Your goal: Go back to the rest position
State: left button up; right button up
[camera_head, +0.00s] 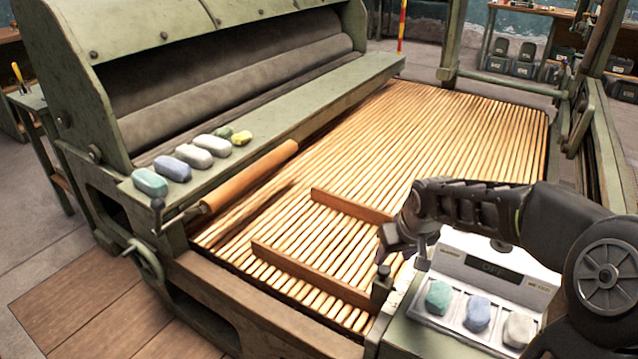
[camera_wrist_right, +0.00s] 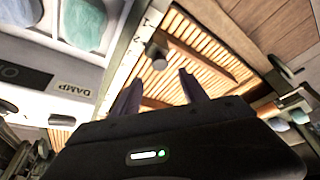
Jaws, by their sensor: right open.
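My right gripper (camera_head: 405,252) is at the near right corner of the slatted wooden bed, beside a white panel. In the right wrist view its two dark fingers (camera_wrist_right: 160,92) stand apart with nothing between them. A dark round knob (camera_wrist_right: 158,50) on a post shows just beyond the fingertips; it also shows in the head view (camera_head: 383,271), close below the gripper. Whether the gripper touches it I cannot tell. My left gripper is in neither view.
The white panel (camera_head: 452,262) has a dark display and a tray holding green, blue and white lumps. Several coloured lumps (camera_head: 195,152) lie on the green machine's ledge. Two wooden rails (camera_head: 350,206) cross the slatted bed (camera_head: 440,130). An orange-brown roller (camera_head: 250,177) lies beside it.

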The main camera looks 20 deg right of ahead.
jog(key=w, duration=0.1)
jog(key=w+t, duration=0.1)
jog(key=w, duration=0.1)
jog(key=shift+a+r, duration=0.35)
jog(key=s+a+f+y+p, duration=0.25)
jog(key=a+f+p, duration=0.25)
jog(key=a+f, duration=1)
jog(key=s+a+f+g+y+p, duration=0.1)
jog(key=s+a+f+g+p, duration=0.1)
jog(key=s+a, duration=0.6)
jog(key=s+a+f+g+y+p, duration=0.1)
jog(key=s+a+f+g+p, duration=0.2)
jog(key=s+a, duration=0.5)
jog(key=s+f+p, duration=0.1)
jog(key=s, duration=0.3)
jog(key=shift+s+f, duration=0.2)
jog(key=shift+a+y, duration=0.1)
jog(key=shift+y, duration=0.15)
